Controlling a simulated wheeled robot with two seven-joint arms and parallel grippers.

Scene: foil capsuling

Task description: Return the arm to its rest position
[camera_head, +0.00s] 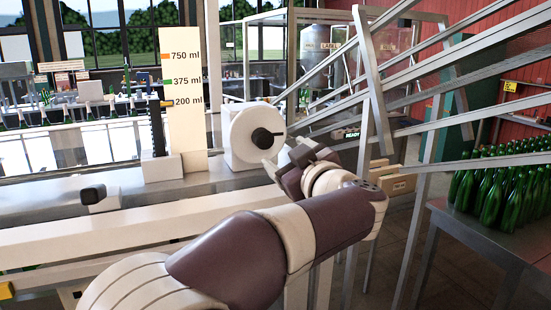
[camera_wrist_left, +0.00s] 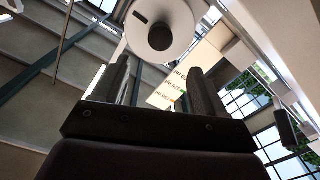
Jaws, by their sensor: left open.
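My left arm comes in from the bottom left of the head view, and its gripper (camera_head: 277,160) is just in front of a white round dial with a black knob (camera_head: 264,138). In the left wrist view the two dark fingers of my left gripper (camera_wrist_left: 160,85) stand apart with nothing between them. The black knob also shows there (camera_wrist_left: 162,37), beyond the fingertips; the gap between them is hard to judge. My right gripper is not in view.
A white scale board (camera_head: 184,85) marked 750, 375 and 200 ml stands left of the dial. Slanted metal rails (camera_head: 400,60) cross the upper right. Green bottles (camera_head: 495,190) crowd a table at the right. A small black block (camera_head: 93,194) sits on the bench.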

